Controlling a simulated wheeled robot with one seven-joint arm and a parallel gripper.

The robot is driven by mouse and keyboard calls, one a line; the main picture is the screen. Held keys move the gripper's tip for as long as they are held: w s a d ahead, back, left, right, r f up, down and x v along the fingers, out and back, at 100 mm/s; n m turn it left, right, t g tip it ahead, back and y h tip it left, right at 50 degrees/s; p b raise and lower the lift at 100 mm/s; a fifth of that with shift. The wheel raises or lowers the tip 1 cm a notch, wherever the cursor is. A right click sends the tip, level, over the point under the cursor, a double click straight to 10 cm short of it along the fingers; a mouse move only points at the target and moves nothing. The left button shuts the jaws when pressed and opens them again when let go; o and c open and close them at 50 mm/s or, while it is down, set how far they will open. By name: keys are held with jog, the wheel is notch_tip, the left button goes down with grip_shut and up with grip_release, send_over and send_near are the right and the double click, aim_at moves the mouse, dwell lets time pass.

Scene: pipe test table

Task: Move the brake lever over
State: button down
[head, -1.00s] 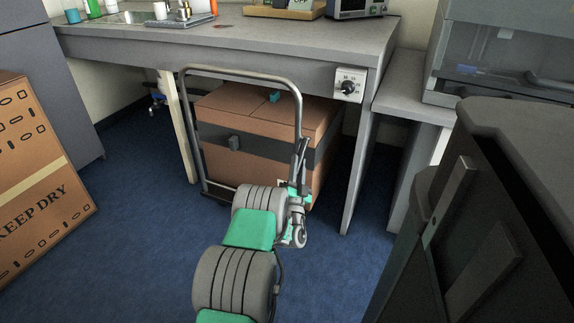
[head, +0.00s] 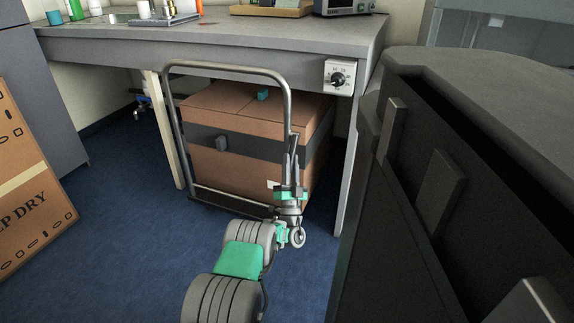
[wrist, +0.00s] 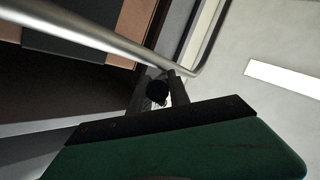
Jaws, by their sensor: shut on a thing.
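A wheeled trolley with a grey tubular handle (head: 226,68) stands under the workbench and carries a strapped brown box (head: 250,105). My gripper (head: 291,160) is upright at the right post of the handle. In the wrist view my gripper (wrist: 159,88) is shut on a dark part with a round black knob (wrist: 157,91), which looks like the brake lever. The fingers hide much of the lever, so its angle cannot be told. The silver handle tube (wrist: 110,38) passes just beside the fingers.
The workbench (head: 215,38) has a dial box (head: 339,77) on its front edge and a leg right of the trolley. A large dark cabinet (head: 430,190) fills the right side. A "KEEP DRY" carton (head: 28,190) stands at left. Blue floor (head: 120,215) is clear between.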

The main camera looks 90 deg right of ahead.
jog(key=c, duration=1.2)
grip_release()
jog(key=shift+c, duration=0.2)
jog(key=p+v, duration=0.2)
jog(key=v, duration=0.5)
jog(key=shift+a+f, duration=0.25)
jog(key=shift+a, duration=0.05)
